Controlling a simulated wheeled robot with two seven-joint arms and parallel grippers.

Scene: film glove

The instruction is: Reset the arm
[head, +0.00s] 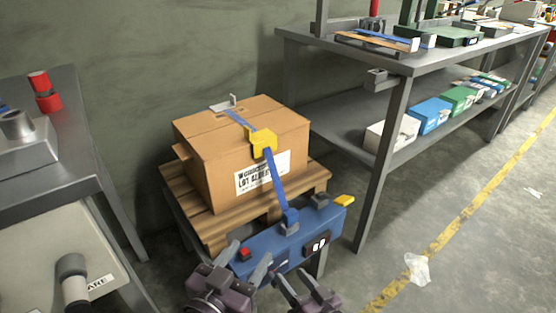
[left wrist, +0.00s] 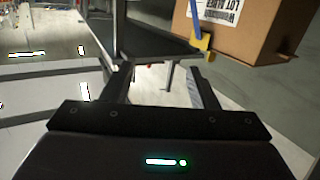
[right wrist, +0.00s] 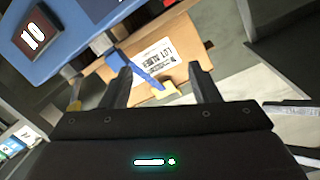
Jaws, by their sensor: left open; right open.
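My left gripper (head: 244,262) is open and empty at the bottom of the head view, in front of the blue device. In the left wrist view its fingers (left wrist: 160,86) stand apart with nothing between them. My right gripper (head: 296,284) is open, to the right of the left one. In the right wrist view its fingers (right wrist: 164,84) are apart, with a cardboard box seen beyond them. The cardboard box (head: 205,140) sits on a wooden pallet (head: 217,231), with a blue strap (head: 276,185) and a yellow piece (head: 262,143) on it.
A blue device (head: 262,248) with a display stands just beyond my grippers. A grey table (head: 70,130) is at left, and a grey shelf bench (head: 350,108) with several boxes is at right. Crumpled plastic (head: 417,269) lies on the open floor by a yellow line.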

